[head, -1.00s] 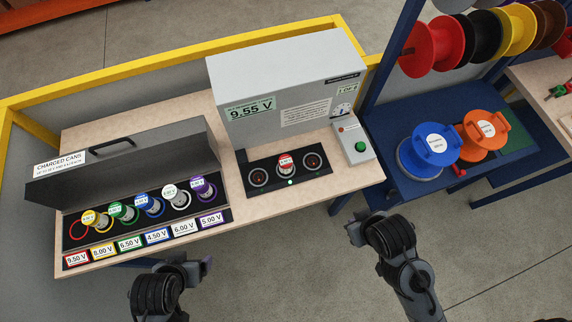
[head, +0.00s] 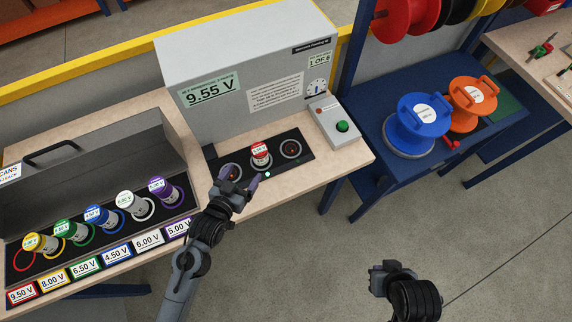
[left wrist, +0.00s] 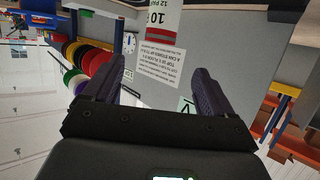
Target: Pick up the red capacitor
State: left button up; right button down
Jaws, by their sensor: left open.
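The red capacitor (head: 260,155) stands upright in the middle socket of the black panel, in front of the grey tester box. My left gripper (head: 240,181) is open and empty, just in front of the capacitor on its near left side. In the left wrist view, a pale printed body with red bands (left wrist: 162,32), seemingly the capacitor, shows upside down beyond the gap of my left gripper (left wrist: 160,82). The fingers do not touch it. My right gripper (head: 390,272) is low at the right, over the floor, away from the bench; its fingers are unclear.
The grey tester box (head: 215,55) stands behind the panel. A small control box with a green button (head: 342,127) is at its right. The open dark case (head: 95,165) holds several coloured capacitors at left. Blue (head: 425,118) and orange (head: 472,95) spools stand on the blue table.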

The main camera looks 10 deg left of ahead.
aim_at(256, 155)
pick_arm(q)
jog(key=x, duration=0.2)
jog(key=b+x, duration=0.1)
jog(key=x, duration=0.3)
jog(key=shift+w+f+b, duration=0.3)
jog(key=shift+f+b, duration=0.1)
jog(key=shift+x, duration=3.1)
jog(key=shift+d, duration=0.15)
jog(key=shift+c, duration=0.4)
jog(key=shift+r, duration=0.1)
jog(key=c, duration=1.2)
jog(key=shift+o, duration=0.2)
